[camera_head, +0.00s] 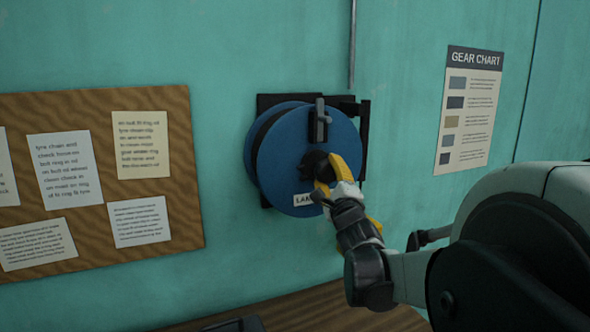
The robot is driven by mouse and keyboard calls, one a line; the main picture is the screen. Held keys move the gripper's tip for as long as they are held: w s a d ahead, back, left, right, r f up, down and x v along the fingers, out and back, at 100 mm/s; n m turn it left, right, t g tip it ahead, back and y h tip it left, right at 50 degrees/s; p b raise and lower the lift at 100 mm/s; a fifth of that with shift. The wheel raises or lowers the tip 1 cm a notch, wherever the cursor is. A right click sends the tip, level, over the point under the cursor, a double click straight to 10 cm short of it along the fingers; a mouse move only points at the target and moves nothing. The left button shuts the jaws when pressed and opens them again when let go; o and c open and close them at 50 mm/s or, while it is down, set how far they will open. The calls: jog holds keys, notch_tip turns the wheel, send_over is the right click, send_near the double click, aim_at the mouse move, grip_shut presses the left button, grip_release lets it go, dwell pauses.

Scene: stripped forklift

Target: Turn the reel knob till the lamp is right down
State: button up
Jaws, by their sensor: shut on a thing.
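The blue reel (283,150) is mounted on a dark bracket on the teal wall, in the middle of the head view. Its dark knob (313,160) is at the centre of the reel's face. My gripper (322,176), with yellow fingers, is shut on the knob from the lower right and hides part of it. A white label (303,199) below the knob is partly hidden by my gripper. The lamp is not in view.
A cork board (190,200) with several notes hangs at the left. A gear chart (468,110) hangs at the right. A thin pipe or cable (352,45) runs up the wall above the reel. A wooden surface (310,312) lies below.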

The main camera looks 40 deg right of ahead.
jog(key=m+g+p, duration=0.1)
jog(key=m, duration=0.2)
jog(key=m+g+p, duration=0.1)
jog(key=m, duration=0.2)
jog(key=shift+a+r, duration=0.1)
jog(key=shift+r, duration=0.05)
jog(key=shift+m+g+p, duration=0.7)
jog(key=shift+m+p, duration=0.2)
jog(key=shift+m, duration=1.4)
jog(key=shift+f, duration=0.2)
jog(key=o, duration=1.2)
jog(key=v, duration=1.2)
jog(key=shift+w+r, duration=0.1)
jog(key=shift+r, duration=0.05)
